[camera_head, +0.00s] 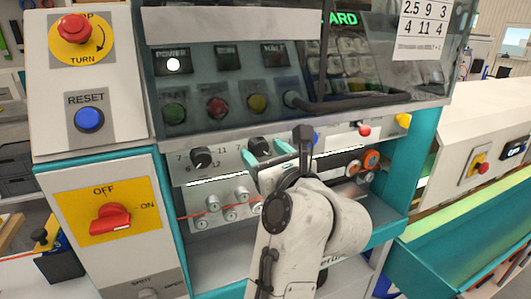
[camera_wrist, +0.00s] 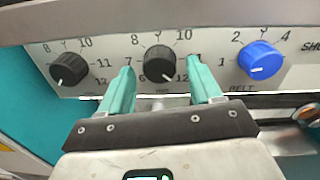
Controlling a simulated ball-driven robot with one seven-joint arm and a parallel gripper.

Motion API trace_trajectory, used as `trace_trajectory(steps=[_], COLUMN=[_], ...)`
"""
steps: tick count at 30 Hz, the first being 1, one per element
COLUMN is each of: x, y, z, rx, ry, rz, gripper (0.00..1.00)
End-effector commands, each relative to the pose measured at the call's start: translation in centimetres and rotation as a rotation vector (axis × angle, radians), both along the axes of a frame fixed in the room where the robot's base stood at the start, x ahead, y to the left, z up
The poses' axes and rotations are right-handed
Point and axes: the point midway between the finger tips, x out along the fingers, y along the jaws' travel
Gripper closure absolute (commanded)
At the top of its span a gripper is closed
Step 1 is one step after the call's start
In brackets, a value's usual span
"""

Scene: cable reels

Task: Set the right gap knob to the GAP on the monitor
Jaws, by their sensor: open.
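The right gap knob (camera_wrist: 160,63) is black and round, on a pale panel with a printed number scale. Its white mark points down and slightly left, near the 6. In the head view the knob (camera_head: 259,145) is just above my gripper (camera_head: 264,153). My gripper (camera_wrist: 160,80) is open, its two teal fingers pointing at the panel, one on each side of the knob's lower part. I cannot tell whether they touch it. Another black knob (camera_wrist: 69,69) is on the left, its mark pointing down-left. No GAP value is readable in either view.
The blue BELT knob (camera_wrist: 260,59) is close to the right of my right finger. A sheet of numbers (camera_head: 423,25) hangs at the upper right. Thread guides (camera_head: 243,194) stick out below the knobs. A red emergency stop (camera_head: 73,28) is at the upper left.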

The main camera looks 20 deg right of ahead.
Motion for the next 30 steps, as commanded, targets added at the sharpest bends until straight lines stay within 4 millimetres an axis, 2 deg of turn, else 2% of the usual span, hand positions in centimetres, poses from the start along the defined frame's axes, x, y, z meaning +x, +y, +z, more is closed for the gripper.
trace_trajectory(steps=[5, 22, 30], x=[-0.01, -0.04, -0.04], y=[0.00, 0.01, -0.01], z=[0.00, 0.00, -0.05], rx=[0.000, 0.000, -0.025], ry=[0.000, 0.000, 0.000], rz=[0.000, 0.000, 0.000], gripper=[0.36, 0.91, 0.92])
